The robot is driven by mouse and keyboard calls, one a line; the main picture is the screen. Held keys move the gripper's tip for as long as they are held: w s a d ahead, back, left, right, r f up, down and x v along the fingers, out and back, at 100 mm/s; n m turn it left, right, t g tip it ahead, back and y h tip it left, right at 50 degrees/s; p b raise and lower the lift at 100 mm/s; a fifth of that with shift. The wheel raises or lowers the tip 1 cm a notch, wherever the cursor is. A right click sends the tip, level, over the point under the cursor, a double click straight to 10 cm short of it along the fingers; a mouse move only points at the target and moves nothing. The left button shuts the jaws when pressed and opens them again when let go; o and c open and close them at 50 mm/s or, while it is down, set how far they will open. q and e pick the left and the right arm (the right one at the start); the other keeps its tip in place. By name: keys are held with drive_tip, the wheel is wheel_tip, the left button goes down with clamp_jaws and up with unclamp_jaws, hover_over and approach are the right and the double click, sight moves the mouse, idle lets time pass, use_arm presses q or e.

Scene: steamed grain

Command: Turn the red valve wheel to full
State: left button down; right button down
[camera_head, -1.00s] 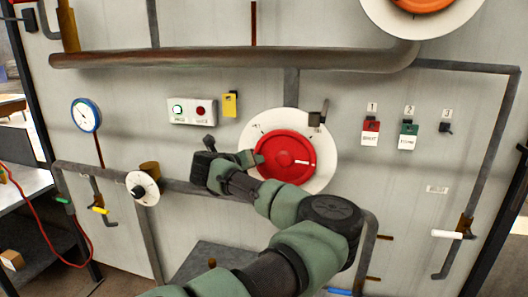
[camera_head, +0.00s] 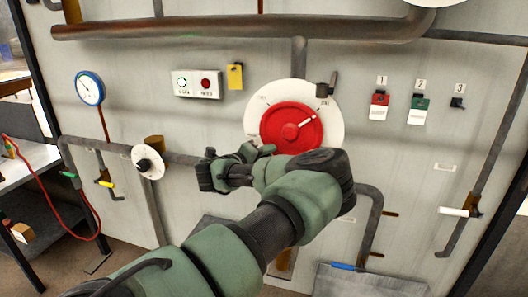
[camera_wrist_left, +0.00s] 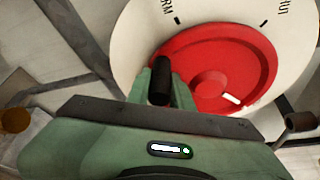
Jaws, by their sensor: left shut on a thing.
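The red valve wheel (camera_head: 280,118) is mounted on a round white dial plate (camera_head: 254,112) on the panel. The wheel's white mark points to the upper right in the head view. The wheel also shows in the wrist view (camera_wrist_left: 235,55), where the dial plate (camera_wrist_left: 140,25) carries small labels, only partly readable. My left gripper (camera_head: 265,152) is shut on the lower left rim of the wheel. Its fingers (camera_wrist_left: 165,88) meet the rim in the wrist view. My forearm hides part of the area below the wheel. My right gripper is not in view.
A dark bracket (camera_head: 326,89) sticks out at the plate's upper right. A thick pipe (camera_head: 230,30) runs above. A small white dial with a black knob (camera_head: 147,162), a gauge (camera_head: 89,88) and a two-button box (camera_head: 197,84) are to the left. Several tagged hooks are to the right.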

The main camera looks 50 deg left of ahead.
use_arm(q)
drive_tip(key=shift+d+f, duration=0.2)
drive_tip(key=shift+f, duration=0.2)
drive_tip(key=c, duration=1.3)
unclamp_jaws()
drive_tip(key=shift+w+r, duration=0.1)
drive_tip(key=shift+o, duration=0.2)
drive_tip(key=b+v, duration=0.2)
drive_tip(key=v, duration=0.5)
drive_tip(key=shift+s+b, duration=0.35)
